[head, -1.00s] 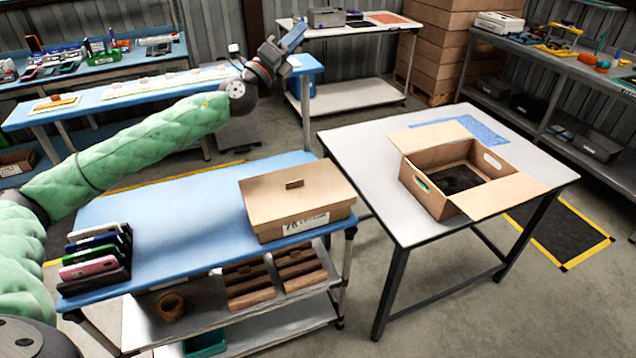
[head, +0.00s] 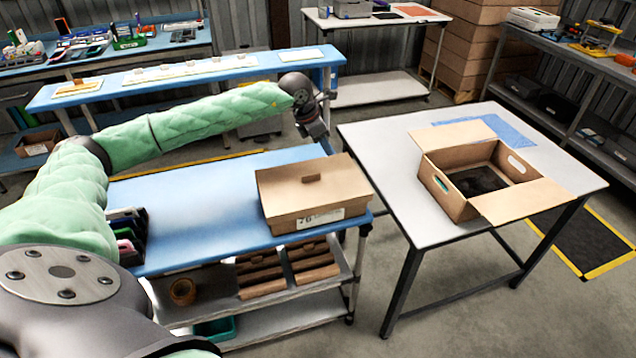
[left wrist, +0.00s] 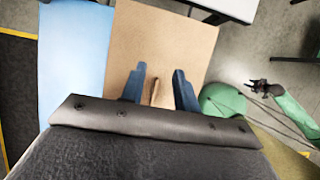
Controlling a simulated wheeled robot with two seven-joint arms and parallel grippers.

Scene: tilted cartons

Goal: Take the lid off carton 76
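Carton 76 (head: 318,218) is a brown box with a white label on its front, at the right end of the blue-topped cart. Its flat lid (head: 280,184) is on it, with a small raised handle (head: 312,177) in the middle. The lid also fills the middle of the left wrist view (left wrist: 165,45). My left gripper (head: 326,147) is over the carton's far side, pointing down. In the left wrist view its blue fingers (left wrist: 160,85) are open, with the handle (left wrist: 155,92) between them, gaps beside it. A dark gripper on a green arm (left wrist: 260,85), apparently my right, shows small.
Several upright colored items (head: 125,235) stand at the cart's left end. The blue top (head: 200,215) between them and the carton is clear. An open carton (head: 450,195) with spread flaps stands on the grey table (head: 390,150) to the right.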

